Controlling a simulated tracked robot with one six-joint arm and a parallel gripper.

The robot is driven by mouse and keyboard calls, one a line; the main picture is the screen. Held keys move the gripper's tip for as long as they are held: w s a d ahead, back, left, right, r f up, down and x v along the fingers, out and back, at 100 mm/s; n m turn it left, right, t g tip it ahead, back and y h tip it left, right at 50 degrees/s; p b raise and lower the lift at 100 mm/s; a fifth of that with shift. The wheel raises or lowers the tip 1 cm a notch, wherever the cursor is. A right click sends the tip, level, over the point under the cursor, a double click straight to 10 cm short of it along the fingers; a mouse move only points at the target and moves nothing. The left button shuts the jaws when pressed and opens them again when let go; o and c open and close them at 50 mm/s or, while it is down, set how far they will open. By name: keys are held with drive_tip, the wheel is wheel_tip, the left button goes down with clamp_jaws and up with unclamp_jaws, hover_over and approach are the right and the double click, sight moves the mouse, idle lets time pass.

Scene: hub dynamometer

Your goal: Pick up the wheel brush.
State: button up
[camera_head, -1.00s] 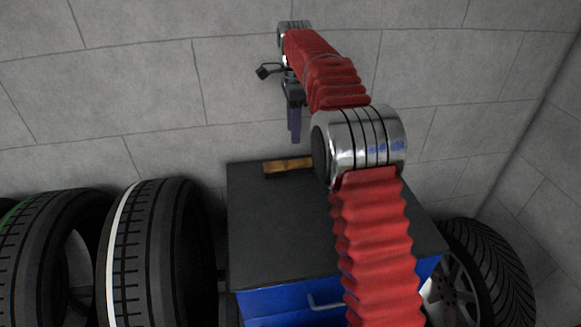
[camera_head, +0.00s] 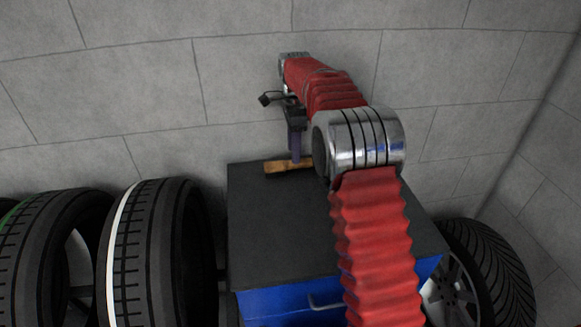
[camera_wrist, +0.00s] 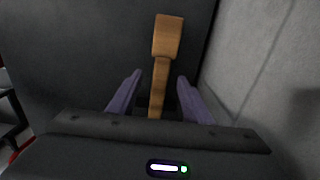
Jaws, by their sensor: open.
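The wheel brush (camera_head: 279,166) lies on the dark top of the blue cabinet (camera_head: 275,225), near its back edge by the wall. Only its wooden part shows in the head view; my arm hides its right end. My gripper (camera_head: 296,158) points down over it, with the fingertips close to the wood. In the wrist view the brush's wooden handle (camera_wrist: 166,38) runs between the two open purple fingers of my gripper (camera_wrist: 157,88). A gap shows on both sides of the wood. The brush's lower end is hidden behind my gripper body.
A grey block wall (camera_head: 150,90) stands close behind the cabinet. Upright tyres (camera_head: 160,255) stand to the left, and a wheel with a tyre (camera_head: 495,270) leans at the right. The front of the cabinet top is clear.

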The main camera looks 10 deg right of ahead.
sight(297, 166)
wheel_tip(297, 166, down, 4)
drive_tip(key=shift+w+f, duration=0.15)
drive_tip(key=shift+f, duration=0.05)
idle(0.5)
clamp_jaws()
idle(0.4)
